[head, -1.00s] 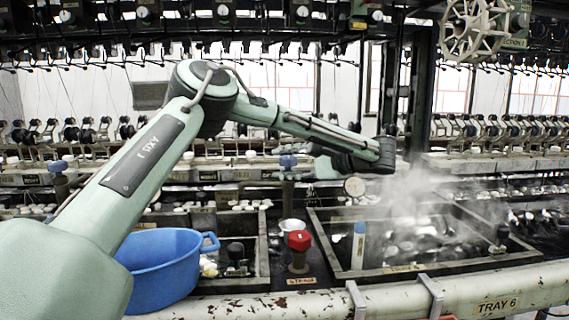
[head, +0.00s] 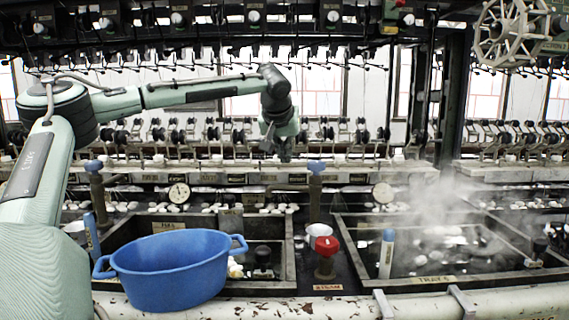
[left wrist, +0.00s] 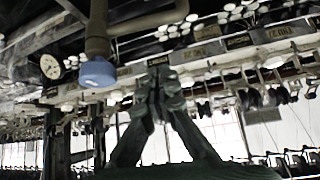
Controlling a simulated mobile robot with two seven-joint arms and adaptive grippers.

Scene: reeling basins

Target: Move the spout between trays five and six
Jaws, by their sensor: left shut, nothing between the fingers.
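The spout between the trays is an upright dark pipe (head: 315,195) with a blue knob (head: 316,165) on top. A thin curved pipe seems to run left from it, over the left tray (head: 290,262). The right tray (head: 350,250) steams on the other side. My left gripper (head: 277,150) hangs just left of and beyond the knob, a little higher in the picture, apart from it. In the left wrist view its fingers (left wrist: 161,90) are shut and empty. The blue knob (left wrist: 98,73) and a curved pipe (left wrist: 150,20) show there beside the fingers. My right gripper is not in view.
A blue tub (head: 170,275) sits over the left tray's front. A red valve (head: 326,245) and a white bowl (head: 318,231) stand between the trays. A rusty white pipe (head: 340,304) crosses the front. Reeling machinery lines the back.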

